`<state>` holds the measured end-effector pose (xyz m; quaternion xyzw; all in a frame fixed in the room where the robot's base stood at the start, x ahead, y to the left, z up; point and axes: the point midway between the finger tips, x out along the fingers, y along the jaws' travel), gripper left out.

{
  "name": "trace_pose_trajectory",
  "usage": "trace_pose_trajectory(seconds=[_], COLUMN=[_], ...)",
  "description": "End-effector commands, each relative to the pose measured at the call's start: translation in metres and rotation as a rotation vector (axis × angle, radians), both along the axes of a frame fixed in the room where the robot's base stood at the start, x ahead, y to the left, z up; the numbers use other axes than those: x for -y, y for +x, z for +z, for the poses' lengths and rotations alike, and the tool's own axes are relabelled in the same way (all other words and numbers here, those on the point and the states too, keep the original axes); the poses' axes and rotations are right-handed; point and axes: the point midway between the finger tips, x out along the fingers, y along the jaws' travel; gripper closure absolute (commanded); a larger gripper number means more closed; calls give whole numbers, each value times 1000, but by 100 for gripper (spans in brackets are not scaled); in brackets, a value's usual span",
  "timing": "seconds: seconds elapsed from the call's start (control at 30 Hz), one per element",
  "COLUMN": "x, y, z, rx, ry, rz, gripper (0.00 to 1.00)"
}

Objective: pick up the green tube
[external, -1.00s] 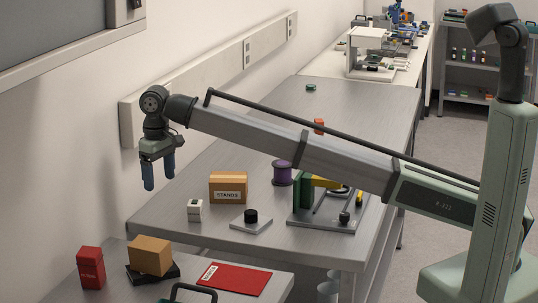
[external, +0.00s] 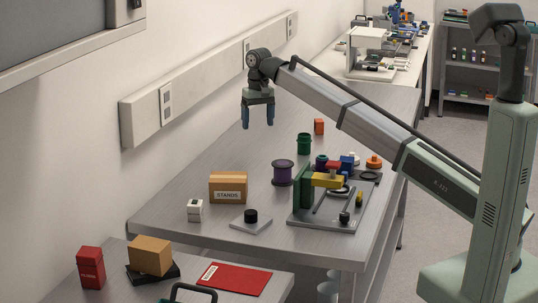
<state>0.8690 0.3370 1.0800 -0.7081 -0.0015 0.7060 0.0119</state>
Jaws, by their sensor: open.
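A green tube (external: 304,144) stands upright on the metal bench, behind the purple spool and left of the orange-red block. It looks like a short dark green cylinder with a wider rim. My gripper (external: 258,123) is open and empty, with its blue fingers pointing down. In the picture it is to the left of the green tube and higher, clear of it. How far apart they are in depth I cannot tell.
The interferometer plate (external: 296,221) with its green block stands in front of the tube. A purple spool (external: 283,172), an orange-red block (external: 319,126) and a STANDS box (external: 228,187) are nearby. The bench's left rear is fairly clear.

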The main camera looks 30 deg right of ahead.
Motion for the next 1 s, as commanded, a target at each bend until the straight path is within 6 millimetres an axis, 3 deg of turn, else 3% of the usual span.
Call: trace_pose_trajectory(seconds=[0.03,0.2,0.4,0.6,0.7,1.0], x=[31,113,184,237,255,239], y=[5,19,23,20,11,8], z=[-2,-6,-10,-14,-18,-20], rx=[1,15,36,73,114,267], ry=[4,21,45,70,94,133], rz=[-34,-123,-176,-175,-119,214], gripper=[18,18,18,18,18,18])
